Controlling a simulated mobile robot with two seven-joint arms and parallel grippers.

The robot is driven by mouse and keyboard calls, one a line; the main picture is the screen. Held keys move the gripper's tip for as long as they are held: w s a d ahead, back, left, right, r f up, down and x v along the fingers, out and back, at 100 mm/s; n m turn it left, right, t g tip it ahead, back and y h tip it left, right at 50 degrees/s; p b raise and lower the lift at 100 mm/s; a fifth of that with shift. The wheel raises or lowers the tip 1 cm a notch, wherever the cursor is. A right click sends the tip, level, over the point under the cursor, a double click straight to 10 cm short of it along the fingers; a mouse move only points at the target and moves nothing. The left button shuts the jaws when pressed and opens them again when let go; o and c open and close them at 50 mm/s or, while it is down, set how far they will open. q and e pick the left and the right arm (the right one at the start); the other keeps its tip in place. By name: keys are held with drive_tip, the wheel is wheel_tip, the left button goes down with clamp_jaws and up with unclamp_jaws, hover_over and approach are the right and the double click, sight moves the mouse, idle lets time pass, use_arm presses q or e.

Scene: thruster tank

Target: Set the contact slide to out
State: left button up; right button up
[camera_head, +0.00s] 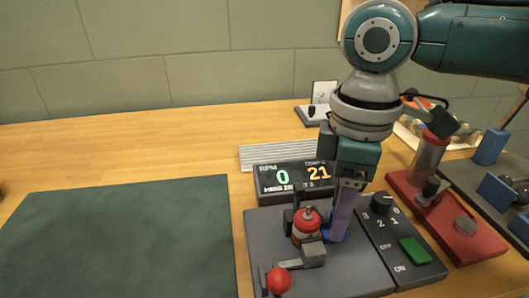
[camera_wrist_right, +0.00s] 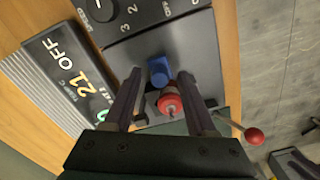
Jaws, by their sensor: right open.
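A blue block (camera_head: 329,235), which looks like the contact slide's handle, stands on the dark grey panel (camera_head: 262,232) beside a small red cylinder (camera_head: 306,222). In the right wrist view the blue block (camera_wrist_right: 158,70) lies between the tips of my right gripper (camera_wrist_right: 160,78), whose fingers are apart on either side of it. I cannot tell whether they touch it. The red cylinder (camera_wrist_right: 169,101) shows closer to the palm. In the head view my right gripper (camera_head: 338,232) points down at the block and partly hides it. My left gripper is not in view.
A lever with a red ball (camera_head: 278,281) stands at the panel's front. A display (camera_head: 290,180) reading 0 and 21 is behind. A dial and green switch (camera_head: 415,249) are to the right, with a red base (camera_head: 470,239) beyond. A dark mat (camera_head: 120,240) lies clear at left.

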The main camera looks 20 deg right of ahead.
clamp_jaws()
idle(0.4)
